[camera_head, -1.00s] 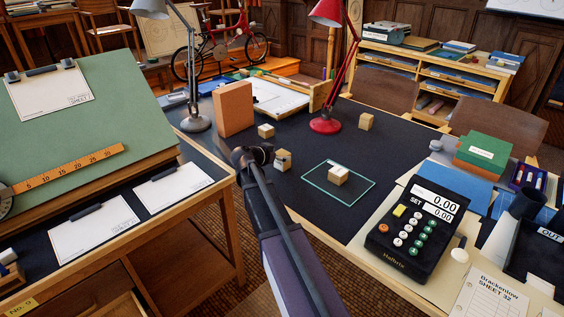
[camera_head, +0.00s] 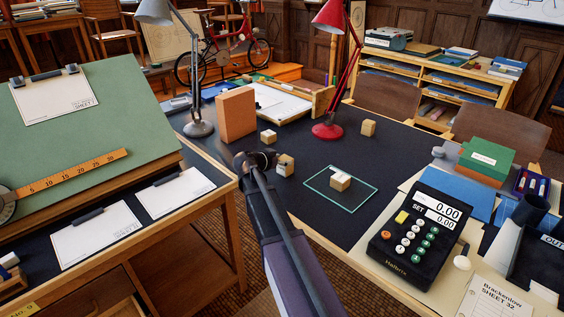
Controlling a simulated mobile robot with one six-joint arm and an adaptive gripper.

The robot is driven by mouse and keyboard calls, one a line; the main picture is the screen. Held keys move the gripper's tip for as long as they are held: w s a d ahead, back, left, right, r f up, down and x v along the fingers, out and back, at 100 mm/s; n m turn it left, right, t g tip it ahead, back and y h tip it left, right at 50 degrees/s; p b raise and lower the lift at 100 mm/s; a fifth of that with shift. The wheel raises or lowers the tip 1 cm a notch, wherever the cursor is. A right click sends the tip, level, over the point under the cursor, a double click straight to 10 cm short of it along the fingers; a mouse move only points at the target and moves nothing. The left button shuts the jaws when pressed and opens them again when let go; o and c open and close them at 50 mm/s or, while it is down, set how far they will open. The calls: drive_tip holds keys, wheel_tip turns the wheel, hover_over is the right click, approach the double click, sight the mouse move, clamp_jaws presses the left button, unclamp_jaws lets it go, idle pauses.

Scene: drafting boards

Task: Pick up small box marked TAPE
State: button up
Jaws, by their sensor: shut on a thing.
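My gripper (camera_head: 270,160) reaches over the dark table from the front, seen from behind. It is shut on a small tan box (camera_head: 286,168) with a pale face, just right of my wrist. My arm end partly hides the fingers and the box's left side. Whether the box is clear of the table is hard to tell. The box on the plate (camera_head: 340,183) has a white patch on top. No TAPE lettering is readable.
An orange block (camera_head: 236,114) and a grey lamp (camera_head: 198,128) stand left of the boxes. A red lamp (camera_head: 327,131) stands behind the glass plate. A black calculator (camera_head: 415,240) is at the right. Dark tabletop is clear between the boxes.

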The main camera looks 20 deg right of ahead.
drive_tip(key=shift+r+p, duration=1.4)
drive_tip(key=shift+r, duration=0.1)
drive_tip(key=s+a+r+p, duration=0.1)
drive_tip(key=s, duration=1.5)
drive_tip(key=shift+r+p, duration=0.35)
drive_tip(key=shift+r, duration=0.05)
drive_tip(key=shift+r, duration=0.1)
